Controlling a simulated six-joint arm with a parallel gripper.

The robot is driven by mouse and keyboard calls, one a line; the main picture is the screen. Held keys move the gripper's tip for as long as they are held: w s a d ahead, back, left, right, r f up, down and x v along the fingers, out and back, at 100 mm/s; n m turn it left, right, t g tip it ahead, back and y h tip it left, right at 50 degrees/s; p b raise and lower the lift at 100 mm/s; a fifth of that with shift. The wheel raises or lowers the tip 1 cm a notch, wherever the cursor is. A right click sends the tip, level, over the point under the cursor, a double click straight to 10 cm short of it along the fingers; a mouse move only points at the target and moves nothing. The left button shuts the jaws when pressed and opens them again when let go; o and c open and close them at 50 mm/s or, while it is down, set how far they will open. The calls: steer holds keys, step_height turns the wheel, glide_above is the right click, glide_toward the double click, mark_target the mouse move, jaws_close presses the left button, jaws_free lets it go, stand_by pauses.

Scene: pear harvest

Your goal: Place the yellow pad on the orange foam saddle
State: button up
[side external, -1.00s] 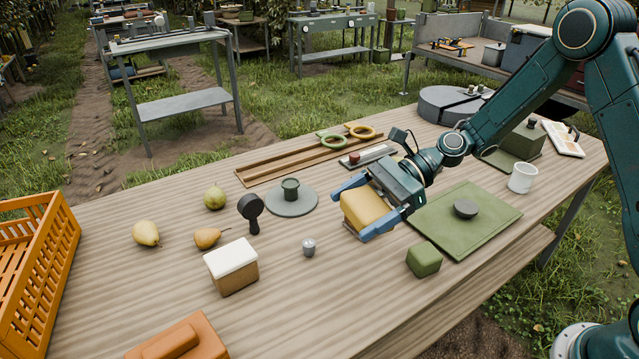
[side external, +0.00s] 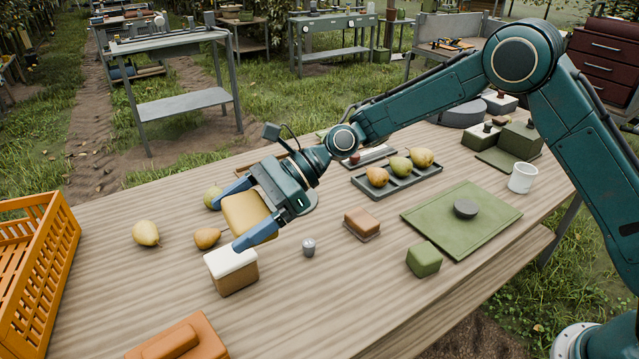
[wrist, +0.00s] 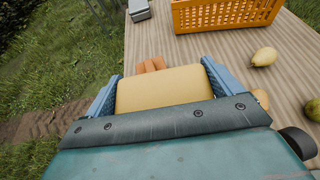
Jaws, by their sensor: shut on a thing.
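My gripper (side external: 245,218) is shut on the yellow pad (side external: 246,214), with a blue finger on each side, and holds it above the table. In the wrist view the yellow pad (wrist: 165,88) lies between both fingers. The orange foam saddle (side external: 180,342) rests at the front left edge of the table in the side view, partly cut off by the frame. It also shows in the wrist view (wrist: 150,65), just past the pad and partly hidden. The gripper is behind and to the right of the saddle in the side view.
A white-topped brown block (side external: 232,270) stands below the gripper, towards the saddle. Pears (side external: 146,233) lie to the left, and an orange crate (side external: 35,270) stands at the far left. A small metal knob (side external: 309,247) and a brown block (side external: 362,223) are to the right.

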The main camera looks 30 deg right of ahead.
steer(key=s+a+r, duration=0.2)
steer(key=a+r, duration=0.2)
steer(key=a, duration=0.5)
steer(key=s+a+r, duration=0.2)
steer(key=a+r, duration=0.1)
steer(key=a, duration=0.7)
glide_above(158, 347)
steer(key=shift+n+g, duration=0.3)
steer(key=shift+g, duration=0.1)
step_height(158, 347, down, 15)
steer(key=shift+f, duration=0.2)
steer(key=shift+f, duration=2.15)
steer(key=shift+f, duration=0.1)
steer(key=o, duration=0.7)
